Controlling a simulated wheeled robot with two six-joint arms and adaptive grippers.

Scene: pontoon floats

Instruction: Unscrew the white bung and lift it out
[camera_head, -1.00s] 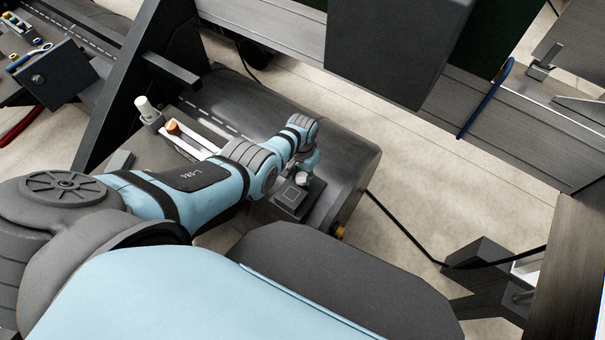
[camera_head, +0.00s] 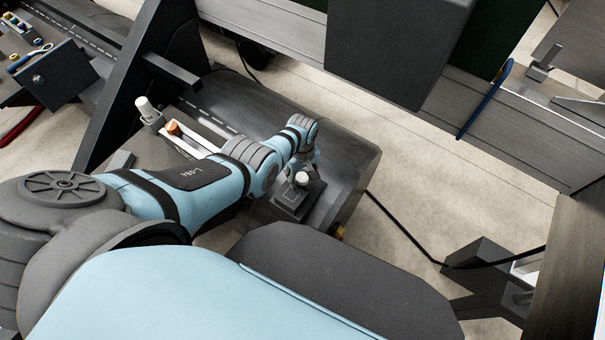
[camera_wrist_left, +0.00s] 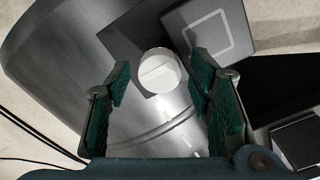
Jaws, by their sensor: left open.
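The white bung (camera_wrist_left: 160,72) is a round cap with a straight line across its top. In the head view the bung (camera_head: 302,179) shows as a small white disc just below my left gripper (camera_head: 303,166). In the left wrist view my left gripper (camera_wrist_left: 161,70) is open, with green-padded fingers on either side of the bung. Gaps show between both pads and the bung; whether the tips reach its height I cannot tell. The bung's lower part is hidden. My right gripper is not seen.
A raised dark block with a pale square outline (camera_wrist_left: 207,34) stands close to the bung near the right finger. A holder with a white cylinder (camera_head: 143,106) and an orange-ended piece (camera_head: 172,127) lies farther left. A black cable (camera_head: 400,228) runs along the floor.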

